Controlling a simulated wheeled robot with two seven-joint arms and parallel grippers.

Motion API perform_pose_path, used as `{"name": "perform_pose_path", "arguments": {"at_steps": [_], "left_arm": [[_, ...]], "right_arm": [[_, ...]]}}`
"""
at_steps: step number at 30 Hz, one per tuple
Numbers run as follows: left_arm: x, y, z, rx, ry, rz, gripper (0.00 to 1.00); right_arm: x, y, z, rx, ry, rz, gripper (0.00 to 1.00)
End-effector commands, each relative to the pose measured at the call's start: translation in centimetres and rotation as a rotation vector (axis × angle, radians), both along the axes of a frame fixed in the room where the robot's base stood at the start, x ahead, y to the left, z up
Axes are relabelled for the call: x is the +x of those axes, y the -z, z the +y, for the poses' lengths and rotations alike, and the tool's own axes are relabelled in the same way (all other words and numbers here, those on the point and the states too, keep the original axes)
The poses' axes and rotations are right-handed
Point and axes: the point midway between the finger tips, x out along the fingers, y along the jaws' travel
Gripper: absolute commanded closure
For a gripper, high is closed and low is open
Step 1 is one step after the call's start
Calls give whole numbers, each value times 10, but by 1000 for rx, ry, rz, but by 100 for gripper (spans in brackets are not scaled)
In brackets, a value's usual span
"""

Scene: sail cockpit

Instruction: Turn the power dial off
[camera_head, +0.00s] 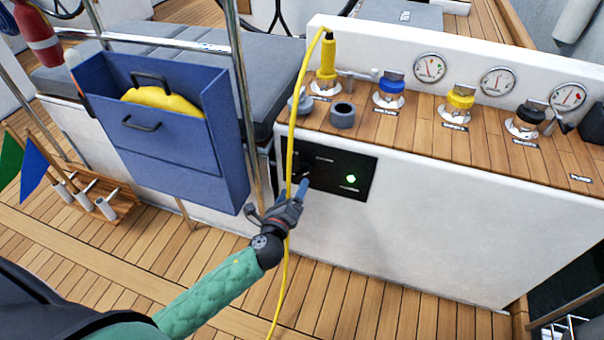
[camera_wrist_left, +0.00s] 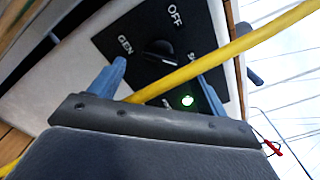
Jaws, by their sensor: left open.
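The power dial (camera_wrist_left: 158,52) is a black knob on a black panel, seen between my fingers in the left wrist view. Labels OFF and GEN show around it, with a third label partly hidden; I cannot tell which one it points to. The panel (camera_head: 345,190) is on the white console's front in the head view, where the dial is mostly dark. A green light (camera_head: 351,179) glows on it. My left gripper (camera_head: 294,196) is open and empty, in front of the panel's left part, apart from the dial. My right gripper is not in view.
A yellow cable (camera_head: 293,120) hangs from the yellow plug (camera_head: 327,62) past the panel and crosses between my left fingers and the dial in the wrist view. A metal post (camera_head: 243,100) and a blue box (camera_head: 160,140) stand close on the left.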

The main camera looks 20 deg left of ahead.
Motion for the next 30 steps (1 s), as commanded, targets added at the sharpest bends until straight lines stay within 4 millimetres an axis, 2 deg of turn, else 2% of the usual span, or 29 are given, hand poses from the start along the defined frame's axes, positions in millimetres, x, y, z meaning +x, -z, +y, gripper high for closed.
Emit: {"name": "perform_pose_path", "arguments": {"at_steps": [8, 21, 30], "left_arm": [[8, 0, -2, 67, 8, -3, 24], [61, 0, -3, 65, 6, -3, 24], [78, 0, -4, 64, 6, -2, 24]], "right_arm": [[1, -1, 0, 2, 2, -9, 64], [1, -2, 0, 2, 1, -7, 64], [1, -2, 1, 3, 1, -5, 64]]}}
